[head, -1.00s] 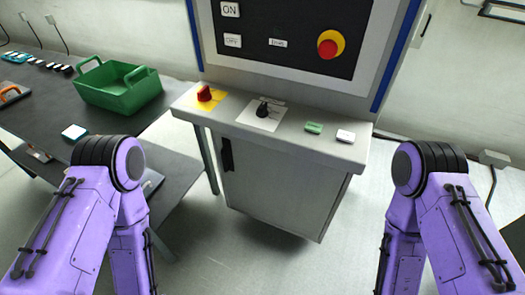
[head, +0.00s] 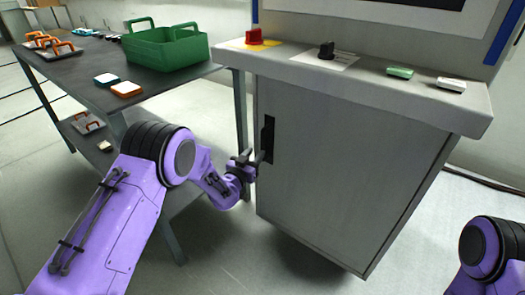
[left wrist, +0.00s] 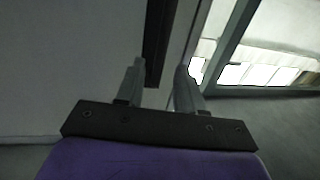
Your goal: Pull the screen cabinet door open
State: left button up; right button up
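The screen cabinet (head: 345,185) is a grey pedestal under a sloping control panel. Its door (head: 320,150) looks shut, with a black upright handle (head: 268,138) near the left edge. My left gripper (head: 255,163) is at the lower part of this handle. In the left wrist view, the two grey fingers (left wrist: 160,72) stand apart, with the dark handle (left wrist: 158,40) showing between and beyond their tips. I cannot tell whether they touch it. My right arm shows at the lower right of the head view; its gripper is out of the picture.
The cabinet's ledge (head: 370,88) juts out above the door and carries a red knob (head: 254,37), a black knob (head: 326,50) and small blocks. A dark table (head: 75,75) with a green crate (head: 165,52) stands close on the left. The floor before the door is clear.

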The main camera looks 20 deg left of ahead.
aim_at(262, 146)
pick_arm(q)
jog(key=w, duration=0.4)
jog(key=w+d+b, duration=0.1)
jog(key=w, duration=0.2)
jog(key=shift+f, duration=0.1)
grip_shut()
